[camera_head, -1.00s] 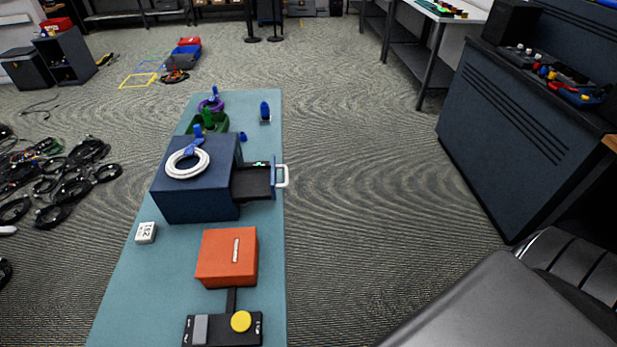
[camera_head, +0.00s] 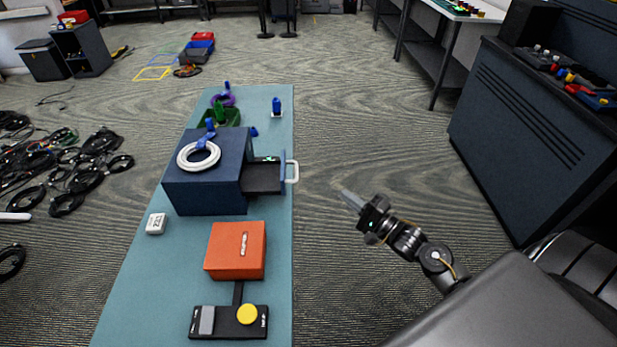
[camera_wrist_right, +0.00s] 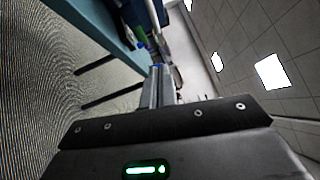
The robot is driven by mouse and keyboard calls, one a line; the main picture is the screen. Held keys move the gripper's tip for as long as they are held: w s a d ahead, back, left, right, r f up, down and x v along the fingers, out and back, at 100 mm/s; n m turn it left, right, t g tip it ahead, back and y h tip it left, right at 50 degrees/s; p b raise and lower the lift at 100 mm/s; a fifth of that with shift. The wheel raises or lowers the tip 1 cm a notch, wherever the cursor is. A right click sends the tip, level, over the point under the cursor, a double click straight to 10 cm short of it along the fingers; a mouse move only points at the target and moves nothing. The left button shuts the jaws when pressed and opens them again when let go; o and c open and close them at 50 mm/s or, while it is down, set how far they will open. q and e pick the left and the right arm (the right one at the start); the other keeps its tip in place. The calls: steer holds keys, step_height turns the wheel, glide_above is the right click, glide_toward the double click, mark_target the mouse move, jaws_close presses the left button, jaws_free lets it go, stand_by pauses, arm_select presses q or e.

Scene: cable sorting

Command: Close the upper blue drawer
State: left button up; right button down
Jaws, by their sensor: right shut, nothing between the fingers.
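The blue drawer box (camera_head: 207,191) stands on the teal table. Its upper drawer (camera_head: 262,178) is pulled out to the right, with a blue front and a white handle (camera_head: 293,172). Something small and green shows inside the drawer. My right gripper (camera_head: 346,196) is in the air to the right of the handle, clear of it, with its fingers shut and empty. The shut fingers also show in the right wrist view (camera_wrist_right: 158,85), with the table's edge beyond. My left gripper is not in view.
A coiled white cable (camera_head: 199,156) lies on the box. An orange box (camera_head: 236,262) and a black device with a yellow button (camera_head: 246,314) stand on the near table. A small white box (camera_head: 156,223) is at the left. The floor right of the table is clear.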

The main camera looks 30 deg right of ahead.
arm_select(q)
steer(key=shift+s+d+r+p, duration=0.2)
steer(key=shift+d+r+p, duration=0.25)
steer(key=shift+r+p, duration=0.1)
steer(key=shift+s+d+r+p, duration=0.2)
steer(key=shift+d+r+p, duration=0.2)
steer(key=shift+p, duration=0.1)
arm_select(e)
steer(key=s+a+x, duration=0.1)
steer(key=a+x, duration=0.1)
steer(key=x, duration=1.1)
steer(key=shift+a+r, duration=0.2)
steer(key=shift+a, duration=0.05)
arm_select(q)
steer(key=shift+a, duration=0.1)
